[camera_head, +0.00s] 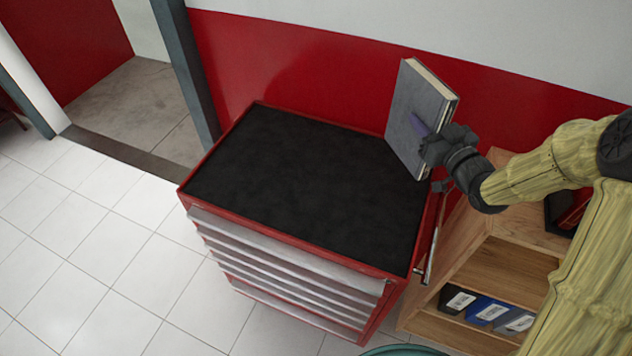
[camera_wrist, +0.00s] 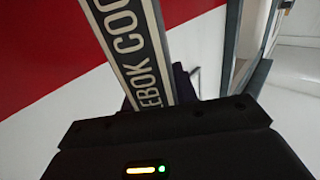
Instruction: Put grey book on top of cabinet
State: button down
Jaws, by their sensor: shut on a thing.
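The grey book (camera_head: 417,112) is held upright and tilted over the right back part of the cabinet. My gripper (camera_head: 430,140) is shut on its lower right part. The cabinet (camera_head: 310,190) is red with silver drawer fronts and a flat black top. In the wrist view the book's spine (camera_wrist: 132,45) shows white lettering on a dark band. The fingertips are mostly hidden in the wrist view. I cannot tell whether the book's lower edge touches the cabinet top.
The black cabinet top is bare. A wooden shelf (camera_head: 510,265) with several binders (camera_head: 490,311) stands to the right of the cabinet. A red and white wall (camera_head: 300,60) is behind the cabinet. A grey post (camera_head: 187,70) stands at the back left. Tiled floor (camera_head: 100,250) is free at the left.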

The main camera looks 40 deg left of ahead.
aim_at(412, 164)
notch_tip(412, 164, down, 4)
jog(key=shift+w+r+b, duration=0.1)
jog(key=shift+r+b, duration=0.1)
jog(key=shift+b, duration=1)
jog(key=shift+f+p, duration=0.75)
jog(key=shift+f, duration=2.15)
jog(key=shift+f+p, duration=0.55)
jog(key=shift+f, duration=1.6)
jog(key=c, duration=1.1)
grip_release()
jog(key=shift+f, duration=0.1)
